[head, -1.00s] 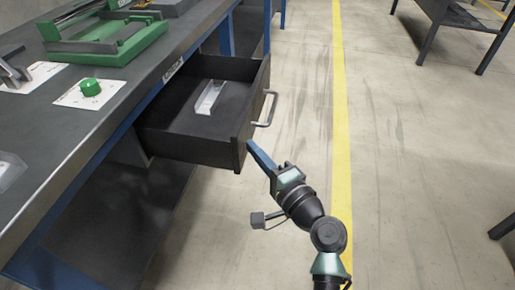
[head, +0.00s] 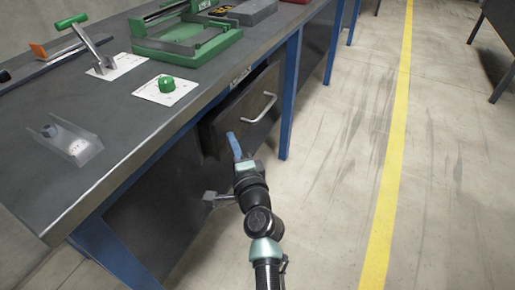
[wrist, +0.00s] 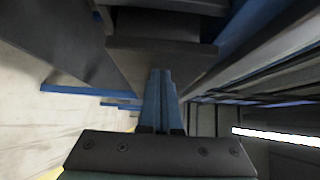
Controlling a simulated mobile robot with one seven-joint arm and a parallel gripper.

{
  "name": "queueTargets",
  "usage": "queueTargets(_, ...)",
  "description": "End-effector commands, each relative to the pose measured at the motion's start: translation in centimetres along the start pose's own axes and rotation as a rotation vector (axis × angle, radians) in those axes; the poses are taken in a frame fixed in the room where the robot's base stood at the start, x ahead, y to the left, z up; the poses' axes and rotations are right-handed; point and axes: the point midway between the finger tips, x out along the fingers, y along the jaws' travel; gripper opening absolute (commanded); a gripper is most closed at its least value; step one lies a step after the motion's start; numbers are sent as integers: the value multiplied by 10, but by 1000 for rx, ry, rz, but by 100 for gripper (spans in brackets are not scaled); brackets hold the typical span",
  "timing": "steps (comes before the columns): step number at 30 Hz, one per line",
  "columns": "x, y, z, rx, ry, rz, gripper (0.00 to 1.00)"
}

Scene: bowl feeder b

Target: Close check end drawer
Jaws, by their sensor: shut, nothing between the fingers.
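The drawer (head: 237,112) is a dark box under the workbench top, with a grey bar handle (head: 262,107) on its front. Its front stands only a little out from the bench frame, and its inside is mostly hidden. My gripper (head: 233,140), with blue fingers, is shut and empty at the near part of the drawer front, below and left of the handle. In the wrist view the closed fingers (wrist: 160,75) point at a dark panel (wrist: 130,58), which looks like the drawer front. I cannot tell whether they touch it.
A blue bench leg (head: 290,95) stands beyond the drawer. The floor to the right is clear.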

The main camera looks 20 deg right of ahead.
Motion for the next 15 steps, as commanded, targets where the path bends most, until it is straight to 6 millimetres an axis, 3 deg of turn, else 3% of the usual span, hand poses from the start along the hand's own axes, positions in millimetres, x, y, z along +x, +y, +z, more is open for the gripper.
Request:
queueTargets(6,19,0,20,0,-3,0,0)
queueTargets(15,26,-1,27,0,-4,-1,0)
